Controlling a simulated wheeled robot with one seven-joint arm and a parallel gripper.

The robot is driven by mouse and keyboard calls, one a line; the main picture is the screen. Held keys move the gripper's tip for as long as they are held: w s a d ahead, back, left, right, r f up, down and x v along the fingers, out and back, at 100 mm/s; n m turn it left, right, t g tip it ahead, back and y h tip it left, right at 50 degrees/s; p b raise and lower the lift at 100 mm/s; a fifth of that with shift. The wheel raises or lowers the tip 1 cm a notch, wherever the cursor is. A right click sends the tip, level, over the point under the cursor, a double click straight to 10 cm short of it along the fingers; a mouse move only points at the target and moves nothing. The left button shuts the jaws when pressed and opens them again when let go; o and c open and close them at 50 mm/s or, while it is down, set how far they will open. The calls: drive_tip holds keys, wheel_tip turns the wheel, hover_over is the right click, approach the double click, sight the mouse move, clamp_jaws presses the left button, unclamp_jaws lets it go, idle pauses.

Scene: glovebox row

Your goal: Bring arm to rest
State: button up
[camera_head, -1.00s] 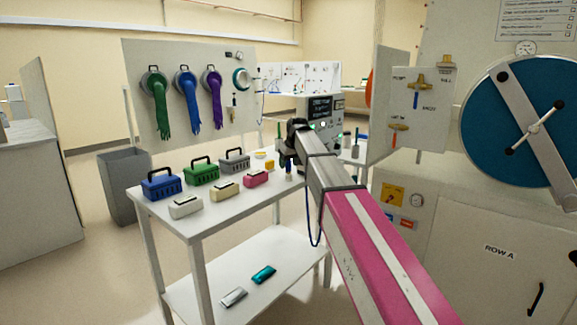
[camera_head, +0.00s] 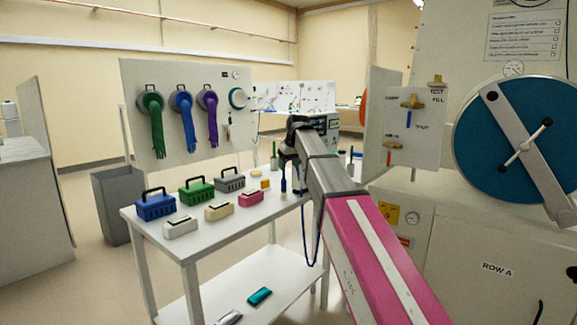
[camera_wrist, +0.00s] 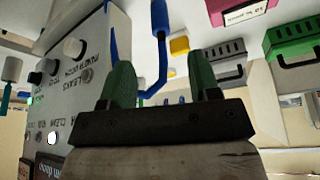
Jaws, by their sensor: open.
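My gripper (camera_wrist: 163,90) shows in the wrist view with its two green fingers apart and nothing between them. In the head view my arm reaches out over the far right end of the white table, and the gripper itself is mostly hidden behind my wrist (camera_head: 298,130). A grey instrument box (camera_wrist: 75,75) with knobs and printed labels stands close beside the fingers on the left of the wrist view. A blue hooked tool or cable (camera_wrist: 160,60) shows beyond the fingertips; I cannot tell how far off.
The white table (camera_head: 190,243) holds a blue case (camera_head: 155,207), a green case (camera_head: 197,191), a grey case (camera_head: 230,180) and small boxes. A teal item (camera_head: 260,296) lies on the lower shelf. A glovebox panel with a blue round door (camera_head: 510,140) stands right. A grey bin (camera_head: 112,205) stands left.

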drive_tip(key=s+d+f+m, duration=0.1)
drive_tip(key=s+d+f, duration=0.2)
drive_tip(key=f, duration=0.5)
drive_tip(key=s+d+f+m, duration=0.1)
drive_tip(key=s+d+f, duration=0.1)
drive_tip(key=d+f, duration=0.35)
drive_tip(key=s+d+f+m+g, duration=0.1)
drive_tip(key=s+d+f, duration=0.3)
drive_tip(key=s+f, duration=0.4)
drive_tip(key=s+d+f+m+g+h, duration=0.1)
drive_tip(key=s+d+f, duration=0.3)
drive_tip(key=s+f, duration=0.5)
drive_tip(key=s+d+f+m+g+h, duration=0.1)
drive_tip(key=s+d+f, duration=0.3)
drive_tip(key=s+f, duration=0.4)
wheel_tip(320, 180, down, 6)
drive_tip(key=shift+s+d+f+m+g, duration=0.2)
drive_tip(key=shift+d+m+g, duration=0.2)
drive_tip(key=shift+m, duration=0.2)
